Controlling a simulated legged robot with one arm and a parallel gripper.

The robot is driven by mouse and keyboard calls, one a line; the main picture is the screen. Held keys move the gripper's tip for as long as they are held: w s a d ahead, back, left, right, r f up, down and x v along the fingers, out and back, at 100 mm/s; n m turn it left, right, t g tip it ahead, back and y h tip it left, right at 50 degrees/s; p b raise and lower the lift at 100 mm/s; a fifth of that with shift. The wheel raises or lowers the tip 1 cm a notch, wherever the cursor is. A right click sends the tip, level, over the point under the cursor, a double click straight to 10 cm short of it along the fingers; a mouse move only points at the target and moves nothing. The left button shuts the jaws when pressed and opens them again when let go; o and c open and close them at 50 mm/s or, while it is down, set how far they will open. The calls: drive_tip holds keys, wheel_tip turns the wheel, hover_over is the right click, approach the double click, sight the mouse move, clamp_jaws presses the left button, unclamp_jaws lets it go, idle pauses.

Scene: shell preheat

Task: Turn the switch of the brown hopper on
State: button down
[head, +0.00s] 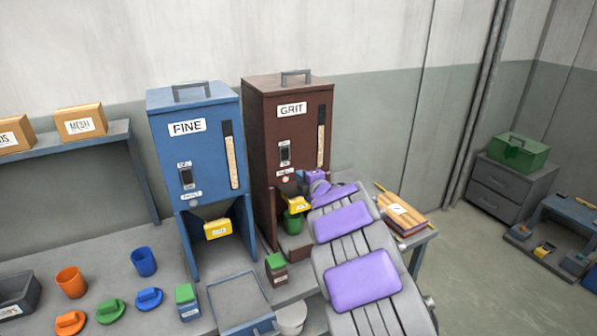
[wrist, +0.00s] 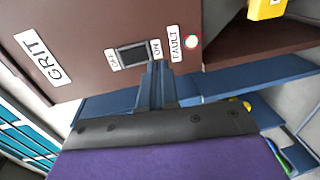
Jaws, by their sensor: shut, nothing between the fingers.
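The brown hopper (head: 262,130), labelled GRIT, stands on the bench right of a blue one. Its dark switch (head: 285,152) is on the front, above a FAULT label and small light. The wrist view shows the switch (wrist: 131,55) between an OFF label and an ON label (wrist: 156,49). My gripper (wrist: 154,72) is shut and empty, its blue fingertips at the ON end of the switch, overlapping its edge in the picture. I cannot tell whether they touch it. The switch's setting is unclear. My arm hides part of the hopper's lower right in the head view.
The blue FINE hopper (head: 160,115) stands close on the left. A yellow block (head: 299,204) and a green cup (head: 294,222) are low at the brown hopper's front. Wooden pieces (head: 402,214) lie on the bench's right.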

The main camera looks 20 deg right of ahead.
drive_tip(key=s, duration=0.6)
drive_tip(key=shift+s+a+p, duration=0.3)
drive_tip(key=shift+a+p, duration=0.05)
drive_tip(key=shift+a, duration=0.05)
drive_tip(key=s+d+r+m+g+h, duration=0.1)
drive_tip(key=s+r+m+g+h, duration=0.2)
drive_tip(key=s+m+g+h, duration=0.7)
drive_tip(key=s+a+f+m+g+y, duration=0.2)
drive_tip(key=s+a, duration=0.5)
drive_tip(key=s, duration=0.7)
drive_tip(key=s+a+f+m+g+y, duration=0.2)
drive_tip(key=s+a, duration=0.6)
drive_tip(key=s, duration=0.5)
drive_tip(key=s+a+f+m+g+y, duration=0.2)
drive_tip(key=s+a+m+g+y, duration=0.2)
drive_tip(key=s+a, duration=0.4)
drive_tip(key=s+y, duration=0.1)
drive_tip(key=s, duration=0.5)
drive_tip(key=shift+s+f, duration=0.15)
drive_tip(key=shift+s, duration=0.15)
